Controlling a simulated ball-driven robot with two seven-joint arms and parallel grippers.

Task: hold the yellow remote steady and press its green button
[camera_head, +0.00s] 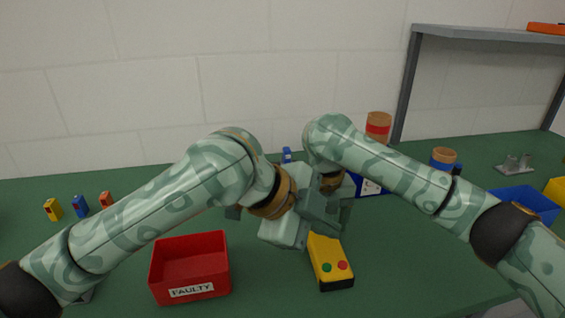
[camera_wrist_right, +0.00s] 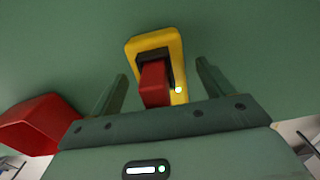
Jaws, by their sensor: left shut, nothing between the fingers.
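The yellow remote (camera_head: 323,250) lies on the green table in the head view, its black end toward me. A yellow body with a black recess and a red block (camera_wrist_right: 154,82) shows between and beyond those fingers. I cannot tell whether it is the remote.
A red bin (camera_head: 158,278) labelled FAULTY stands left of the remote. Small yellow, blue and red pieces (camera_head: 80,205) stand farther left. A blue tray (camera_head: 530,200) is at the right, below a grey shelf (camera_head: 480,35). My crossing arms hide the middle table.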

